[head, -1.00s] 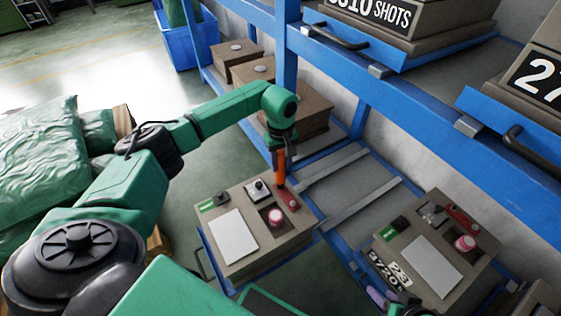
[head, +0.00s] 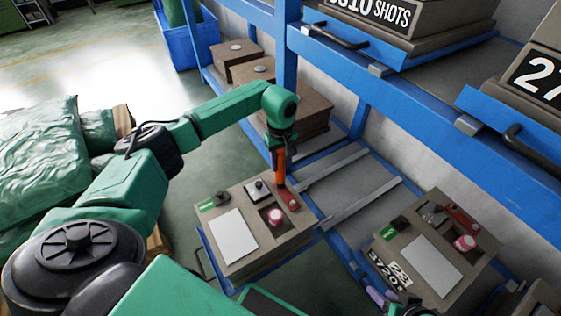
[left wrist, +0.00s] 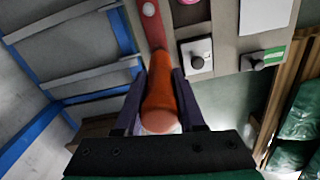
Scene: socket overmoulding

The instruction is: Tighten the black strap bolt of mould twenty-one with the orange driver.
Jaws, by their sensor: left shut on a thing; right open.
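My left gripper (head: 281,148) is shut on the orange driver (head: 280,170), held upright over the left mould (head: 254,255). The driver also shows in the left wrist view (left wrist: 158,100). Its lower end is at the red strap (head: 291,199); the handle hides its tip, so I cannot tell whether it touches. On that mould, a black part (head: 222,197) sits beside a green label, and a black knob (head: 258,185) stands on a pale plate. No number is readable on this mould. My right gripper (head: 385,298) is open and partly cut off at the bottom, beside the right mould.
The right mould (head: 432,268) has a number plate that looks like 23, a red strap and a pink button. Blue rack posts and shelves (head: 420,105) stand behind. Brown boxes (head: 300,118) sit behind my left gripper. Green sacks (head: 45,150) lie at the left.

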